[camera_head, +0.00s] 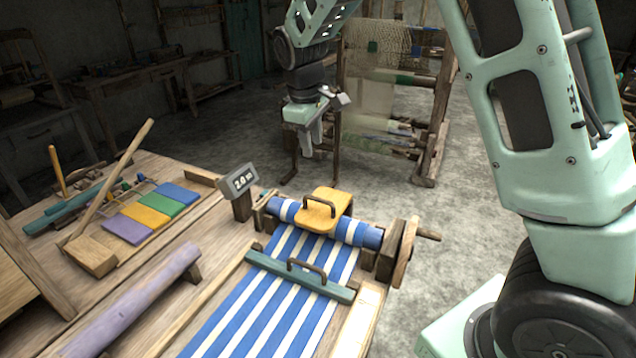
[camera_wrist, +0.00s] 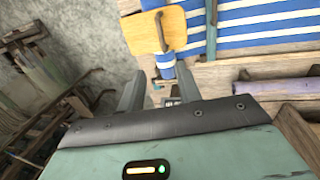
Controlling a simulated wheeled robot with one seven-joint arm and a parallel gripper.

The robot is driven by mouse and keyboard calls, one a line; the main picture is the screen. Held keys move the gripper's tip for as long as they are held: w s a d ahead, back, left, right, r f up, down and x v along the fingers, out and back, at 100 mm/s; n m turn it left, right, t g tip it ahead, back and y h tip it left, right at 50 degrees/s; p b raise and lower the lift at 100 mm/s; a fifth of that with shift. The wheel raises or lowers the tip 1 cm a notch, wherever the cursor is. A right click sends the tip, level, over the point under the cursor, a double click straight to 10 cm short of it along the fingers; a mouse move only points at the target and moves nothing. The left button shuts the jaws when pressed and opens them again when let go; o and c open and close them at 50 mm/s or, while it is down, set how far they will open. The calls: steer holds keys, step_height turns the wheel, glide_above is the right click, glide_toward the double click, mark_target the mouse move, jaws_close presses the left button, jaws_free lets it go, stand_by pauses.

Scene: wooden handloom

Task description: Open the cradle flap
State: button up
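The cradle flap (camera_head: 324,213) is a yellow-orange curved panel with a dark arched handle (camera_head: 319,203). It lies over the blue-and-white striped cloth roll (camera_head: 364,235) at the far end of the loom bench. In the wrist view the flap (camera_wrist: 142,37) and its handle (camera_wrist: 161,32) show at the top, beyond the fingertips. My gripper (camera_head: 311,142) hangs in the air above and behind the flap, fingers pointing down, not touching it. In the wrist view the two fingers of my gripper (camera_wrist: 159,82) stand apart with nothing held between them.
A teal bar (camera_head: 330,288) with a dark handle crosses the striped cloth in front of the flap. A wooden crank wheel (camera_head: 406,254) stands right of the roll. A "2.0 m" display (camera_head: 238,183) stands on a post at left. A loom frame (camera_head: 437,110) stands behind.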

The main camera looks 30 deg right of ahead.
mark_target(319, 198)
steer(key=d+f+p, duration=0.1)
steer(key=f, duration=0.4)
steer(key=w+f+p, duration=0.1)
steer(key=f, duration=0.5)
steer(key=d+f+p, duration=0.1)
steer(key=f, duration=0.4)
steer(key=shift+w+d+f+p, duration=0.3)
steer(key=shift+f, duration=0.05)
jaws_close()
